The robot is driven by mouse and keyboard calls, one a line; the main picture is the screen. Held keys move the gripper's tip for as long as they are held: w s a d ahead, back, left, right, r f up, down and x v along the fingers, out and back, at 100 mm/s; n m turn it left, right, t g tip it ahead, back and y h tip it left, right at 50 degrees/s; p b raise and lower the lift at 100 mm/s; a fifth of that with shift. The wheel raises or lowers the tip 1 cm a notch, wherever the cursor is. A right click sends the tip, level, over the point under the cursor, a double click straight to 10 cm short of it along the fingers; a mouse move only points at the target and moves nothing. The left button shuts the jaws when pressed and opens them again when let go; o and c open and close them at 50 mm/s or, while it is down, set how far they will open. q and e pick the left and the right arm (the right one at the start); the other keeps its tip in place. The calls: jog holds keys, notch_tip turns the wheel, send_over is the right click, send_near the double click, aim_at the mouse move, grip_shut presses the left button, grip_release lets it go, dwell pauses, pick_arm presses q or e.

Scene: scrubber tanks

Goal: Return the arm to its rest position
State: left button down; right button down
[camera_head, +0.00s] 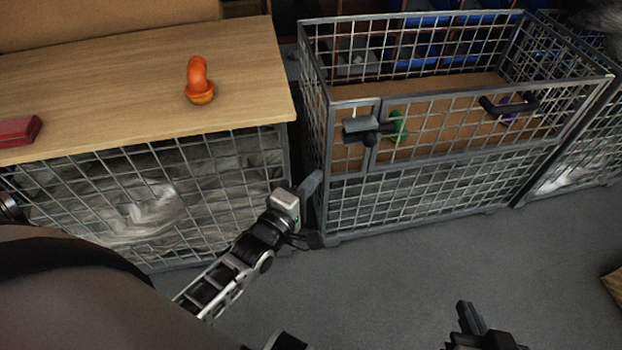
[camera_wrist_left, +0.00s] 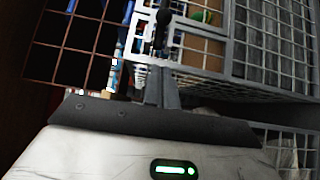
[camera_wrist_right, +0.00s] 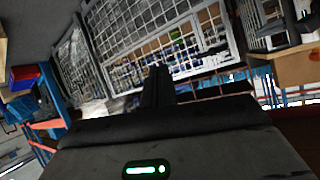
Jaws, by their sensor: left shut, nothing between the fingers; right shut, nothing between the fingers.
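My left arm reaches in from the lower left in the head view. Its gripper (camera_head: 311,184) is shut and empty, close in front of the left corner of the wire cage. Its closed fingers (camera_wrist_left: 161,88) also show in the left wrist view, with cage mesh behind them. My right gripper (camera_head: 466,316) is low in the head view, above the grey floor, and most of its arm is out of frame. Its fingers (camera_wrist_right: 157,86) are shut and empty in the right wrist view.
The wire cage (camera_head: 340,205) has a latch (camera_head: 362,129) and a dark handle (camera_head: 508,104) on its front; a green object (camera_head: 398,126) is behind the mesh. A wooden top (camera_head: 110,85) at left bears an orange object (camera_head: 198,80) and red box (camera_head: 18,130).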

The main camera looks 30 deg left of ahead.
pick_arm(q)
jog(key=shift+s, duration=0.15)
pick_arm(e)
jog(key=shift+w+r, duration=0.15)
jog(key=shift+w, duration=0.15)
